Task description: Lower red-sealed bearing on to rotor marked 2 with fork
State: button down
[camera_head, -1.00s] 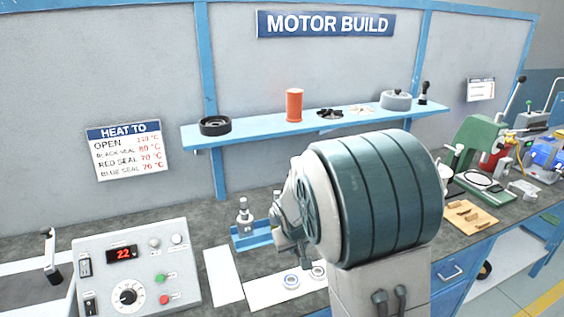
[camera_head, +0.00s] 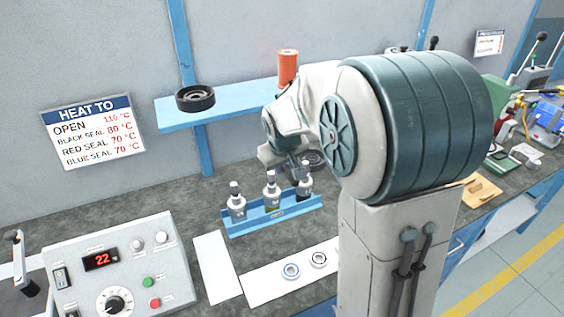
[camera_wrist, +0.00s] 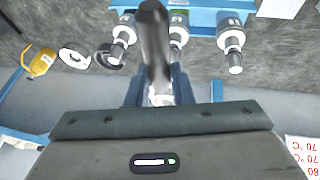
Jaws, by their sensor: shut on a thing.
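Three grey rotors stand upright in a blue rack (camera_head: 275,222): a left rotor (camera_head: 237,207), a middle rotor (camera_head: 271,192) and a right rotor (camera_head: 305,184). Their marks are too small to read surely. My gripper (camera_wrist: 158,92) is shut on a dark-handled tool (camera_wrist: 153,40), which I take for the fork. In the head view my gripper (camera_head: 292,162) is behind and above the rack, near the middle and right rotors. The fork's far end is hidden. I cannot make out the red-sealed bearing in either view.
A blue-ringed bearing (camera_head: 291,271) and a dark-ringed bearing (camera_head: 318,259) lie on a white mat (camera_head: 262,290) before the rack. The heater box (camera_head: 110,265) stands left. A blue shelf (camera_head: 235,100) holds a black ring (camera_head: 195,98) and an orange cylinder (camera_head: 288,68).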

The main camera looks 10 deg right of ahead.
jog(key=shift+d+b, duration=0.1)
jog(key=shift+b, duration=0.3)
jog(key=shift+f, duration=0.35)
jog(key=shift+f+b, duration=2.1)
jog(key=shift+f, duration=0.05)
notch_tip(320, 180, down, 7)
jog(key=b, duration=0.6)
jog(key=shift+b, duration=0.35)
dwell(3.8)
